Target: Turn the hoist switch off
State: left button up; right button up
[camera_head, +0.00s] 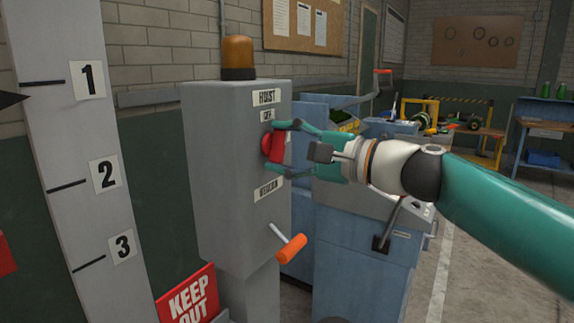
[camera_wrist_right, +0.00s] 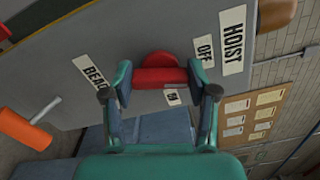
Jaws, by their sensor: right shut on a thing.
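The hoist switch is a red knob (camera_head: 276,146) on the side of a grey box (camera_head: 225,185) labelled HOIST, with an OFF label just above the knob. My right gripper (camera_head: 281,148) is shut on the knob, one finger above it and one below. In the right wrist view the red knob (camera_wrist_right: 160,76) sits between the two fingers (camera_wrist_right: 164,84), with its bar lying across from finger to finger. An OFF label (camera_wrist_right: 205,51) is beside one finger and an ON label (camera_wrist_right: 171,97) is close to the bar. My left gripper is not in view.
An orange-handled crank (camera_head: 291,248) sticks out low on the box. An amber beacon (camera_head: 238,56) stands on top. A red KEEP OUT sign (camera_head: 187,295) and a numbered post (camera_head: 75,150) are at left. Blue cabinets (camera_head: 355,245) stand behind the arm.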

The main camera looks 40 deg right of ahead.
jog(key=shift+f+n+b, duration=0.15)
jog(key=shift+n+b, duration=1.15)
jog(key=shift+n, duration=0.4)
jog(key=o, duration=1.2)
jog(key=shift+w, duration=0.1)
jog(key=shift+c, duration=0.2)
jog(key=v, duration=1.2)
jog(key=shift+f, duration=0.1)
